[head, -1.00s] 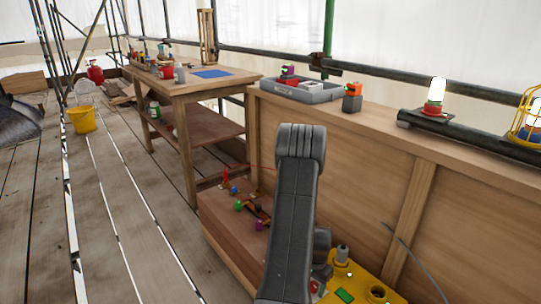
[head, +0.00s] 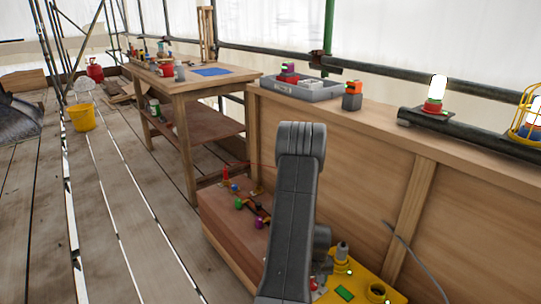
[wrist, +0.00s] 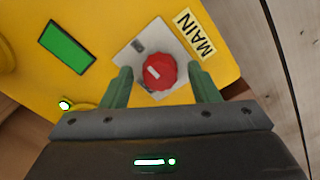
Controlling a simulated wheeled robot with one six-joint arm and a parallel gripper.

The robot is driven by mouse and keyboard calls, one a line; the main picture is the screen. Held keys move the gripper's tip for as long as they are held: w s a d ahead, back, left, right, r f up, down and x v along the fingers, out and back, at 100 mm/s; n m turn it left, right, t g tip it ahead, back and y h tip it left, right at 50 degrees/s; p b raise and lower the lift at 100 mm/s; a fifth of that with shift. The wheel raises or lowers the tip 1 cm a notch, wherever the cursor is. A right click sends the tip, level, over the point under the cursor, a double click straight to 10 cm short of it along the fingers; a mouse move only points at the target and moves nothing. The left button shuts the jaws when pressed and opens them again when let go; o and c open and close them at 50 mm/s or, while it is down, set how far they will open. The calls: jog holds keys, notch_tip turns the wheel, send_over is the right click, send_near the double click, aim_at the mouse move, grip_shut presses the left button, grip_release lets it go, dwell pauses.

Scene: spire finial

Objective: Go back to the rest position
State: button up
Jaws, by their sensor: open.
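My gripper (wrist: 160,72) is open in the wrist view, its two green fingers spread apart. A red round knob (wrist: 159,72) with a pale mark shows between the fingertips, on a light square plate (wrist: 133,50). Gaps show between the knob and both fingers; I cannot tell the height between them. The plate is on a yellow panel (wrist: 110,15) beside a "MAIN" label (wrist: 194,33). In the head view my arm stands in front of the yellow panel (head: 375,292) and hides my gripper.
A green rectangle (wrist: 67,47) is on the panel. A low wooden box (head: 225,235) with coloured knobs lies left of my arm. A wooden wall (head: 345,150) runs behind, with a grey tray (head: 300,88) on its ledge. A workbench (head: 185,90) stands farther back. The left floor is mostly open.

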jog(key=n, duration=0.6)
jog(key=shift+n, duration=0.4)
dwell(0.3)
